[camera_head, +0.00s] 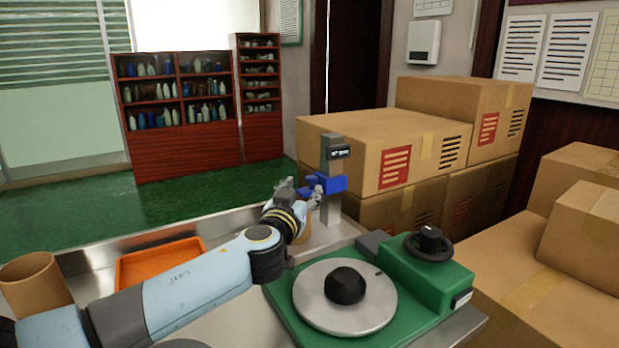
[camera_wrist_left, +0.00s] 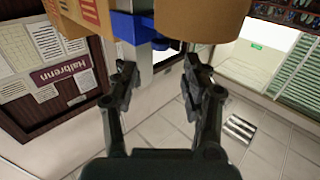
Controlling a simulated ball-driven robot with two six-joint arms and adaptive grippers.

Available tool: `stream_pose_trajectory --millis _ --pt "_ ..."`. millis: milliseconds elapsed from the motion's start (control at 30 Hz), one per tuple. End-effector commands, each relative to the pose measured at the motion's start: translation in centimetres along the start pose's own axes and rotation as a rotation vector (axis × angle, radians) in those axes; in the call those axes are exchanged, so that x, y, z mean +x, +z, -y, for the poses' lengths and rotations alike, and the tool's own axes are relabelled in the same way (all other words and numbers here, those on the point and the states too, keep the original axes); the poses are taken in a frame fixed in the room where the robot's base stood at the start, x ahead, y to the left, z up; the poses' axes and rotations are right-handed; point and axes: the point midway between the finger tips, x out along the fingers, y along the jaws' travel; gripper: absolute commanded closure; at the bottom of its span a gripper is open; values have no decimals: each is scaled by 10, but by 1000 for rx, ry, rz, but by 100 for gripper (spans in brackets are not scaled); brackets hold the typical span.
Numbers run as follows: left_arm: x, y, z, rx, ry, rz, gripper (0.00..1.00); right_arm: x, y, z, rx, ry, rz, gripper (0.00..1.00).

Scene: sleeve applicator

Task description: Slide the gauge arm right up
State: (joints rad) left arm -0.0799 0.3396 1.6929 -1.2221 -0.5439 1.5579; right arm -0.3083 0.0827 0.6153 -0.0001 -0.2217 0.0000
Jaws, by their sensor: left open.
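The gauge is an upright grey post (camera_head: 331,209) with a dark label near its top. Its blue gauge arm (camera_head: 332,184) sits on the upper part of the post, below the label, and juts to the left. My left gripper (camera_head: 298,192) is open beside the gauge arm, on its left side, and partly overlaps it. In the left wrist view, the blue arm (camera_wrist_left: 132,27) is ahead of the open fingers (camera_wrist_left: 160,85), and the grey post lies nearer the left finger. I cannot tell whether a finger touches either. My right gripper is not in view.
A green machine (camera_head: 429,272) with a round metal plate (camera_head: 312,305) and black knobs stands in front of the post. An orange tray (camera_head: 160,262) and a brown cylinder (camera_head: 34,284) are at left. Cardboard boxes (camera_head: 350,146) stand close behind and right of the post.

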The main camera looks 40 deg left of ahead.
Motion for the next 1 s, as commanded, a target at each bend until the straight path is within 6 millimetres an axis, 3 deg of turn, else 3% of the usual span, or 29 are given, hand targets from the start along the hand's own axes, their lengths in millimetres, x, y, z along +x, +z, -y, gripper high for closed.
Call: stream_pose_trajectory --millis 100,300,700,1000 --pt "26 -2 0 0 -1 -2 53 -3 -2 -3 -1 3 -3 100" --pt "55 -1 0 1 -1 -1 53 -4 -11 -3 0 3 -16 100" --pt "64 0 0 0 0 0 53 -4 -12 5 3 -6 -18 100" --pt "64 0 0 0 0 0 91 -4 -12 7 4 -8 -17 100"
